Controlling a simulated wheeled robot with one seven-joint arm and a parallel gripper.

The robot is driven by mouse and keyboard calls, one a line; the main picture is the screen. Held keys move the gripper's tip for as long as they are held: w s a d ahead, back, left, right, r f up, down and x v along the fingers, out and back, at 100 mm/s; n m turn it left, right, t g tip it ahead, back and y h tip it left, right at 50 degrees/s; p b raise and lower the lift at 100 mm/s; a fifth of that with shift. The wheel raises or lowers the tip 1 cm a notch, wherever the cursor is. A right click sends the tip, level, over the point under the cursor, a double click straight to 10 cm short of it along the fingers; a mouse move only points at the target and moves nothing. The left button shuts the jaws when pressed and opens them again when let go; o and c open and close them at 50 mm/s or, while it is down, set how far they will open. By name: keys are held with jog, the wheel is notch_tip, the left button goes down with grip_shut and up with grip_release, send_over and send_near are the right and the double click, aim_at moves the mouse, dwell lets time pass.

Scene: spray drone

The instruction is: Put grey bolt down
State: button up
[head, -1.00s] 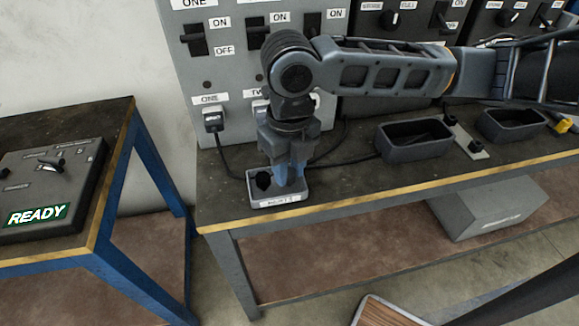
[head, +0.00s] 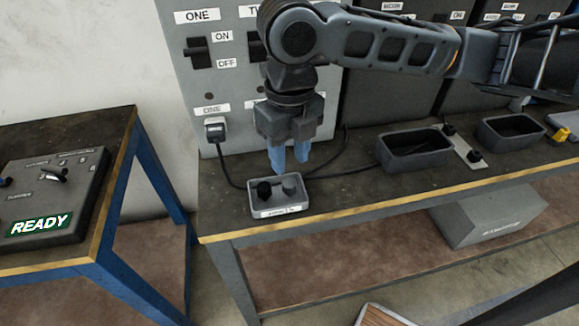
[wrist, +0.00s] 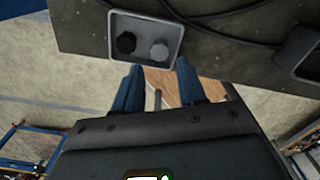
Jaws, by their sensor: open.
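The grey bolt (head: 290,184) stands in the right part of a small grey labelled tray (head: 283,209) near the front edge of the workbench. A black bolt (head: 264,191) stands beside it on the left. My gripper (head: 290,160) is above the tray with its blue fingers pointing down, open and empty, apart from the bolt. In the wrist view the grey bolt (wrist: 159,51) and the black bolt (wrist: 126,42) both sit inside the tray (wrist: 146,24), beyond my open fingers (wrist: 155,85).
A cable runs behind the tray to a plug (head: 214,130) on the switch panel. An empty dark bin (head: 416,163) and another bin (head: 510,143) stand to the right, with a small plate (head: 462,147) between them. A blue-framed table with a READY box (head: 50,190) is at left.

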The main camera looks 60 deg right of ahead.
jog(key=shift+r, duration=0.6)
jog(key=w+a+r+m+t+y, duration=0.4)
jog(key=a+r+m+t, duration=0.15)
jog(key=a, duration=0.35)
jog(key=w+a+r+m+t+y, duration=0.3)
jog(key=w+a+r+m+t, duration=0.25)
jog(key=a, duration=0.35)
jog(key=w+a+r+m+t+y, duration=0.4)
jog(key=a+r+m, duration=0.15)
jog(key=a, duration=0.45)
jog(key=s+d+f+m+t+h, duration=0.1)
jog(key=s+d+f+m+h, duration=0.2)
jog(key=s+f+m+h, duration=0.35)
jog(key=s+d+f+m+t+h, duration=0.1)
jog(key=s+d+f+m+h, duration=0.3)
jog(key=s+f+m, duration=0.5)
jog(key=s+d+f+g, duration=0.1)
jog(key=s+d, duration=0.3)
jog(key=s, duration=0.5)
jog(key=s+d+f+g, duration=0.1)
jog(key=s+d+f, duration=0.3)
jog(key=s, duration=0.6)
jog(key=shift+s+n, duration=0.25)
jog(key=shift+n, duration=0.05)
